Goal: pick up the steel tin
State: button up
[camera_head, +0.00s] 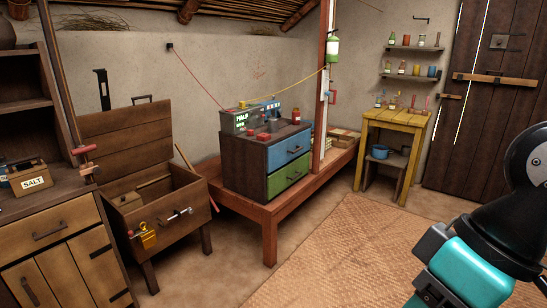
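I cannot make out a steel tin for certain. Small grey and red items (262,136) stand on top of the cabinet with the blue drawer (288,149) and green drawer (287,178), too small to tell apart. My teal and black arm (470,275) fills the lower right corner, over the woven mat and far from the cabinet. Grey parts show at its lower left end, cut off by the picture's bottom edge. I cannot make out the fingertips or anything held.
An open wooden chest (160,222) stands at left beside a low red-brown platform (270,218). A salt box (30,177) sits on the left counter. A yellow table (395,120) and small wall shelves (411,77) stand near the door. The woven mat (340,250) is clear.

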aim_at(272, 122)
jog(key=u, duration=0.35)
jog(key=i, duration=2.7)
jog(key=u, duration=0.2)
jog(key=i, duration=1.05)
